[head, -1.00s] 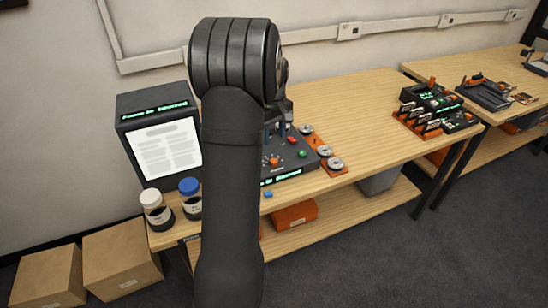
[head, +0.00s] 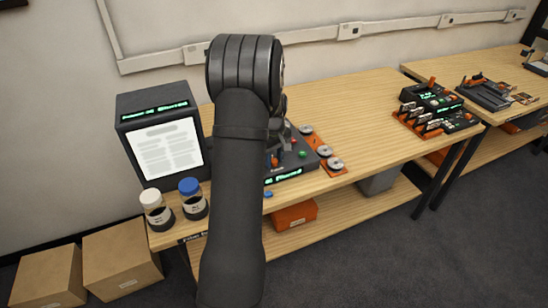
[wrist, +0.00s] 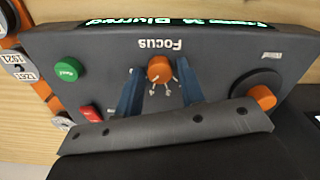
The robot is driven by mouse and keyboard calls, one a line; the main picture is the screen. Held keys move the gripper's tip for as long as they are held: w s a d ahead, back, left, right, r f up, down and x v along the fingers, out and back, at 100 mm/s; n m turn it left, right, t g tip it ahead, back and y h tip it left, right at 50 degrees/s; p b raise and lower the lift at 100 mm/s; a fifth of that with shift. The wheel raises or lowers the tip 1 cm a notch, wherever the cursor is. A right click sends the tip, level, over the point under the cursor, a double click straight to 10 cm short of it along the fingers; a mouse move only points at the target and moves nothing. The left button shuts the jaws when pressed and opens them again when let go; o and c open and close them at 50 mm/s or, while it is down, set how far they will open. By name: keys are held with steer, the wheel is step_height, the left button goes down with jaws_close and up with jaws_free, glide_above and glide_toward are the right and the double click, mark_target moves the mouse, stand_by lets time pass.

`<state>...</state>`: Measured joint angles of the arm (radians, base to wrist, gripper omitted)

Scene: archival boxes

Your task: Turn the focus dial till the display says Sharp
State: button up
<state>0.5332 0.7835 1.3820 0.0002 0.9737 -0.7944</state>
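The focus dial (wrist: 160,68) is an orange knob on a dark console, beside the upside-down word "Focus" in the wrist view. My gripper (wrist: 160,76) is open, one blue finger on each side of the dial, with gaps visible; whether its tips reach the dial's depth is unclear. The console (head: 298,160) is partly hidden behind my arm in the head view. Its green-lit display (wrist: 180,24) reads "Focus is Blurred". The monitor (head: 160,138) at the left shows a page under a similar, small display line.
A green button (wrist: 67,69), a red button (wrist: 91,113) and another orange knob (wrist: 262,97) sit near the dial. Round reels (head: 325,151) lie right of the console. Two jars (head: 165,217) stand at the front left. The table's middle right is clear.

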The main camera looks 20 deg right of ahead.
steer(key=c, duration=0.6)
steer(key=shift+c, duration=0.2)
steer(key=shift+m, duration=2.9)
steer(key=o, duration=1)
steer(key=shift+r, duration=0.1)
